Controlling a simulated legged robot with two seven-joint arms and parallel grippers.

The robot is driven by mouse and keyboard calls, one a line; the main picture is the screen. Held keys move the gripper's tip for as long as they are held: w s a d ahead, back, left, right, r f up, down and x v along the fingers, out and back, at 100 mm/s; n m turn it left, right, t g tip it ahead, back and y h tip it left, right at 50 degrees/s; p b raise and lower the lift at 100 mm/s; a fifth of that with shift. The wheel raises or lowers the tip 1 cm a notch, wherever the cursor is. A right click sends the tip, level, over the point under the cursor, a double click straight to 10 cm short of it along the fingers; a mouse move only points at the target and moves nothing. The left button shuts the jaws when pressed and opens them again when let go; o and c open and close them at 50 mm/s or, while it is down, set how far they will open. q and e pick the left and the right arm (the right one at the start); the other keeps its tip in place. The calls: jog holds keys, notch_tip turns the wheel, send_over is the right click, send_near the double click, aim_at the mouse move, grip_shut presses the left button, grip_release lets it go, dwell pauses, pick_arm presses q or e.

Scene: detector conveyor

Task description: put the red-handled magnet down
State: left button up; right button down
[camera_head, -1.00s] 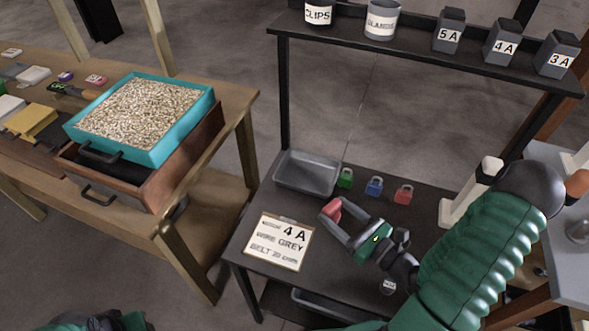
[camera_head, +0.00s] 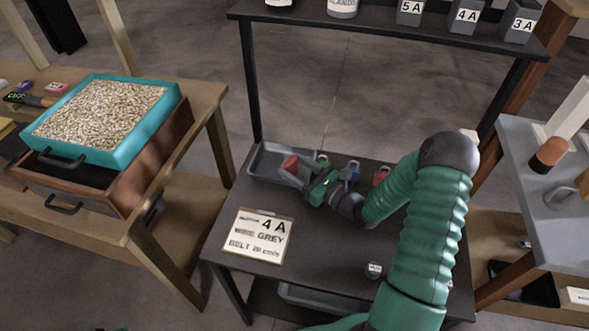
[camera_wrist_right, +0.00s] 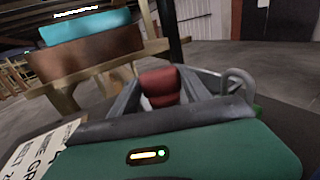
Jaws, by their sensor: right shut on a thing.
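The red-handled magnet (camera_head: 290,163) is in my right gripper (camera_head: 287,168), with only its red handle showing. In the right wrist view the red handle (camera_wrist_right: 159,86) sits between the two grey fingers, which are shut on it. The gripper is at the shallow grey tray (camera_head: 262,171), with the magnet over the tray's right part in the head view. The tray's grey rim (camera_wrist_right: 209,73) shows behind the handle in the wrist view. The magnet's lower end is hidden, so I cannot tell whether it touches the tray. My left gripper is out of view.
Green (camera_head: 322,160), blue (camera_head: 350,171) and red (camera_head: 381,176) padlocks stand just right of the tray, close to my right gripper. A card reading 4A, grey (camera_head: 259,237) lies in front. A raised shelf (camera_head: 390,29) spans the back.

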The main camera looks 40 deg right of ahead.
jog(key=shift+d, duration=0.1)
jog(key=shift+f, duration=0.1)
jog(key=c, duration=0.5)
grip_release()
jog(key=v, duration=1.2)
jog(key=shift+s+p, duration=0.1)
jog(key=shift+p, duration=0.25)
